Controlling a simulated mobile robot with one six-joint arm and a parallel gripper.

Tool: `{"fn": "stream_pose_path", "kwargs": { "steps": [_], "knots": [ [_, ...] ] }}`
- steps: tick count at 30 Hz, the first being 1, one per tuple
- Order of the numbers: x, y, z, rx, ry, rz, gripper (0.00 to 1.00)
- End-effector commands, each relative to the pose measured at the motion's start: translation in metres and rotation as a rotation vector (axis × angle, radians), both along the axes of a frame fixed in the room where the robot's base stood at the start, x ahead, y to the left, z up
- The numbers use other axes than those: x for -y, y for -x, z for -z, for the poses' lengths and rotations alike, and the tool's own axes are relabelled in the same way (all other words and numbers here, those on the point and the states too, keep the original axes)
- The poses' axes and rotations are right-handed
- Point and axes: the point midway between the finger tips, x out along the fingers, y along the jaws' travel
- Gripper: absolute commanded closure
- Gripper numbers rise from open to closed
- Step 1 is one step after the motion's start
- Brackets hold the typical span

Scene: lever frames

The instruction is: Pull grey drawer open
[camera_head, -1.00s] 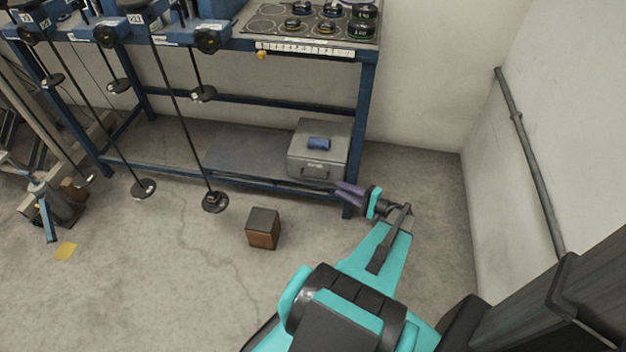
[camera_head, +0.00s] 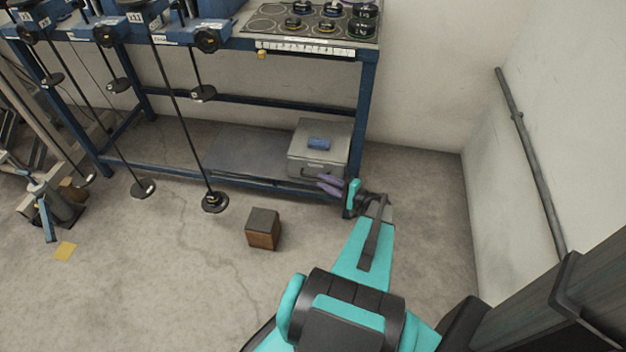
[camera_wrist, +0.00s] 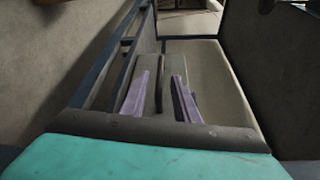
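The grey drawer unit (camera_head: 303,168) is a light grey box on the bench's lower shelf, near its right end. Its front faces me and looks closed; a small handle detail shows there. My gripper (camera_head: 328,186) is just in front of and below that front, by the right bench leg. Its two purple fingers are apart. In the wrist view my gripper (camera_wrist: 159,95) is open, with a grey surface and a dark narrow strip between the fingers. I cannot tell whether that strip is the handle or whether the fingers touch anything.
A blue roll (camera_head: 319,143) lies on top of the box. The blue bench leg (camera_head: 364,110) and lower rail (camera_head: 250,181) are close to my gripper. A brown block (camera_head: 263,229) stands on the floor to the left. Several weights hang from the bench. Floor to the right is clear.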

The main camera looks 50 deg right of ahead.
Motion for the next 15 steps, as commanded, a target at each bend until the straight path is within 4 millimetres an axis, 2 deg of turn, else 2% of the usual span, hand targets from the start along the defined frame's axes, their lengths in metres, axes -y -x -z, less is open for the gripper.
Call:
{"fn": "stream_pose_path", "kwargs": {
  "steps": [6, 15],
  "knots": [
    [-0.005, -0.028, 0.003, 0.001, 0.000, -0.003, 0.72],
    [-0.008, -0.047, 0.004, -0.001, 0.000, -0.001, 0.72]
  ]
}}
